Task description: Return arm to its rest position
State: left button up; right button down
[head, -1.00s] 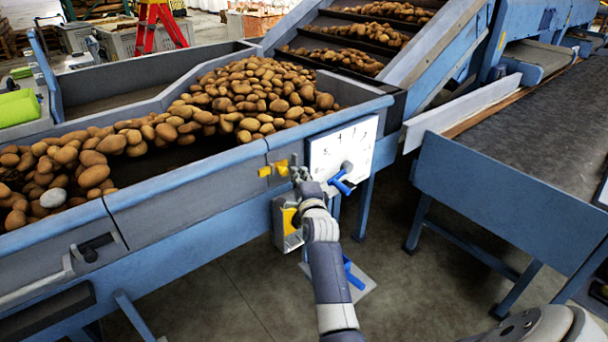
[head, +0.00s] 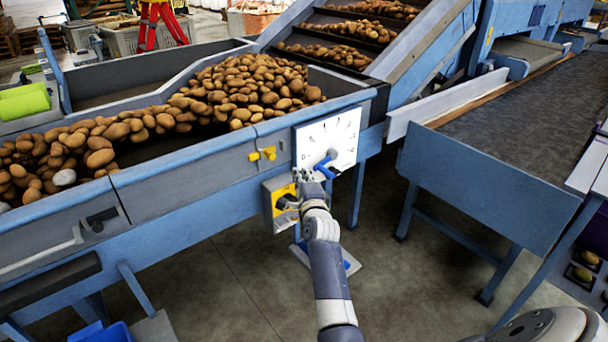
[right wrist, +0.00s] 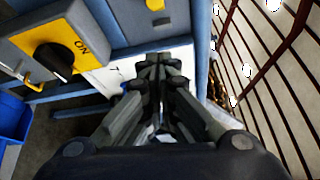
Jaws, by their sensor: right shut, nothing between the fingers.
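My right arm reaches up from the bottom of the head view. Its gripper (head: 308,180) is in front of the grader's side, just below the white dial plate (head: 328,140) with the blue lever (head: 325,168). In the right wrist view the gripper's fingers (right wrist: 158,68) are together with nothing between them. The yellow switch box (head: 281,203) is just left of the gripper and partly hidden by it. The wrist view shows this box with a black knob (right wrist: 53,62) and the word ON. My left gripper is not in view.
The potato hopper (head: 190,160) fills the left and middle. A yellow latch (head: 262,154) sticks out from its side. A grey conveyor belt (head: 500,115) on a blue frame stands at the right. Open floor (head: 400,290) lies between them. A blue bin (head: 105,332) is at the lower left.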

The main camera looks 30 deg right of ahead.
jog(key=s+a+f+n+g+y, duration=0.15)
jog(key=a+f+n, duration=0.25)
jog(key=f, duration=0.6)
jog(key=s+a+f+n+g+y, duration=0.1)
jog(key=s+a+f+n+y, duration=0.15)
jog(key=f, duration=0.65)
jog(key=s+a+f+n+g+y, duration=0.15)
jog(key=s+a+f+n, duration=0.25)
jog(key=s+f, duration=0.45)
jog(key=s+a+f+n+g, duration=0.35)
jog(key=s+f, duration=0.25)
jog(key=f, duration=0.5)
jog(key=s+a+f+n+g, duration=0.2)
jog(key=s+f+n, duration=0.2)
jog(key=s+f, duration=0.5)
jog(key=s+a+f+n+g, duration=0.1)
jog(key=s+f+n+g, duration=0.3)
jog(key=s, duration=0.8)
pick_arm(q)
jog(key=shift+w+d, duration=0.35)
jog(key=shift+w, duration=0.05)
pick_arm(e)
jog(key=s+f+n+g, duration=0.1)
jog(key=s+f+n, duration=0.1)
jog(key=s, duration=0.9)
jog(key=s+f+n, duration=0.2)
jog(key=s+f, duration=0.2)
jog(key=s, duration=0.7)
jog(key=shift+n+g+y, duration=0.3)
jog(key=shift+g+y, duration=0.05)
